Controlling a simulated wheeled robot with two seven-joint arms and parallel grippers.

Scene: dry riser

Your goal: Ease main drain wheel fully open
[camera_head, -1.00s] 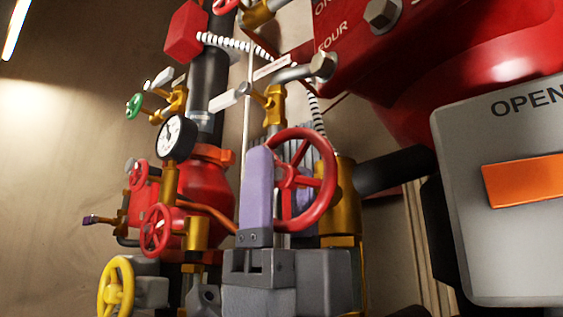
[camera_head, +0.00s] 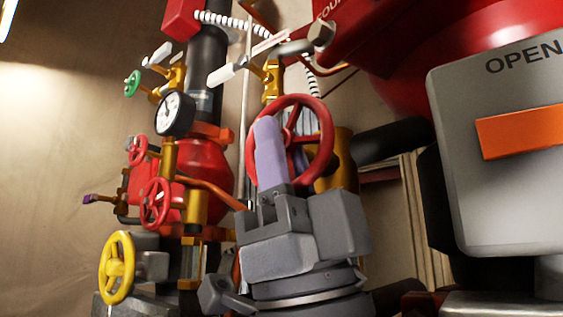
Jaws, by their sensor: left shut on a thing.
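A large red handwheel (camera_head: 328,140), which I take for the main drain wheel, sits in front of a brass valve body (camera_head: 338,165) at the centre. My left gripper (camera_head: 283,135) comes up from below and is shut on the wheel's left side. One purple finger stands in front and hides part of the rim and spokes; part of the other shows behind. The gripper is tilted, with its top leaning left. How far the valve is turned cannot be told. My right gripper is not in view.
To the left stand a yellow handwheel (camera_head: 116,268), two small red handwheels (camera_head: 155,204), and a pressure gauge (camera_head: 174,113) on the red riser. A grey box (camera_head: 455,165) marked OPEN with an orange bar fills the right side. A black pipe (camera_head: 390,145) runs right behind the wheel.

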